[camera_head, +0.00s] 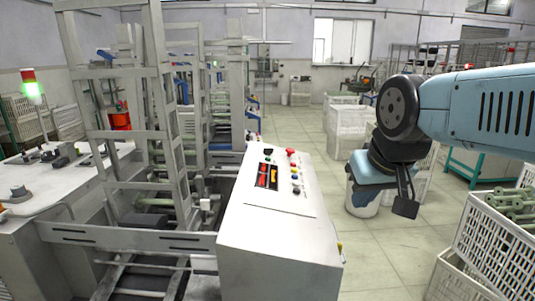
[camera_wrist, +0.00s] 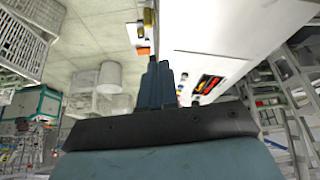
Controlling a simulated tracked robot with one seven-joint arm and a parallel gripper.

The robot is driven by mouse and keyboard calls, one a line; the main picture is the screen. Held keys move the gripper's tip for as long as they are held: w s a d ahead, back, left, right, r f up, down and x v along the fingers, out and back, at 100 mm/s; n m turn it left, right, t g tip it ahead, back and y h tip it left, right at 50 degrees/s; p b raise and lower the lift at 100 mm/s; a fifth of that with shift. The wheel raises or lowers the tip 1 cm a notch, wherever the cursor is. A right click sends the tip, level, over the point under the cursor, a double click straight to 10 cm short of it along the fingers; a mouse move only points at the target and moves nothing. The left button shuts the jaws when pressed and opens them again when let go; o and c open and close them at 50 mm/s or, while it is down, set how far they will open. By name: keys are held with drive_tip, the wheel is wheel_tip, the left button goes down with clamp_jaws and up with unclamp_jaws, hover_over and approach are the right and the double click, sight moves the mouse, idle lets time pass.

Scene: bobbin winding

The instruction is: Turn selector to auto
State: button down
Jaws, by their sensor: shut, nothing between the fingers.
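The white control cabinet (camera_head: 262,226) stands in the centre with a sloped top panel. The panel carries a display with red and yellow digits (camera_head: 267,176), a red mushroom button (camera_head: 290,152) and a column of small coloured buttons (camera_head: 295,179). I cannot tell which small control is the selector. My gripper (camera_head: 405,207) hangs to the right of the cabinet, apart from the panel, pointing down. In the wrist view my gripper's fingers (camera_wrist: 156,72) are together and empty. The cabinet (camera_wrist: 225,28) and its display (camera_wrist: 208,84) show beyond them on the right.
A yellow fitting (camera_head: 340,247) sits on the cabinet's right side. It appears to match the yellow part (camera_wrist: 149,19) in the wrist view. Grey machine frames (camera_head: 120,75) stand left. White crates (camera_head: 497,245) stand right. Tiled floor (camera_head: 385,262) is open between crates and cabinet.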

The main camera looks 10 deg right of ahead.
drive_tip(key=c, duration=1.8)
unclamp_jaws()
drive_tip(key=shift+o, duration=0.6)
drive_tip(key=shift+w+r, duration=0.15)
drive_tip(key=o, duration=0.9)
drive_tip(key=w+a+r+y, duration=0.1)
drive_tip(key=w+r, duration=0.5)
drive_tip(key=w, duration=0.6)
drive_tip(key=shift+a+r+n+g, duration=0.15)
drive_tip(key=shift+n+g, duration=0.25)
drive_tip(key=shift+o, duration=1.1)
drive_tip(key=w+r, duration=0.2)
drive_tip(key=w, duration=0.8)
drive_tip(key=shift+w+a+r+n+y, duration=0.15)
drive_tip(key=shift+w+a+n+y, duration=0.1)
drive_tip(key=shift+a+n+y, duration=0.2)
drive_tip(key=n+g+y, duration=0.1)
drive_tip(key=n+y, duration=0.1)
hover_over(270, 149)
drive_tip(key=s+d, duration=0.4)
wheel_tip(270, 149, down, 6)
drive_tip(key=x, duration=1.3)
drive_tip(key=shift+s+d+f, duration=0.1)
drive_tip(key=shift+d+f, duration=0.1)
drive_tip(key=shift+f, duration=0.15)
drive_tip(key=c, duration=1.1)
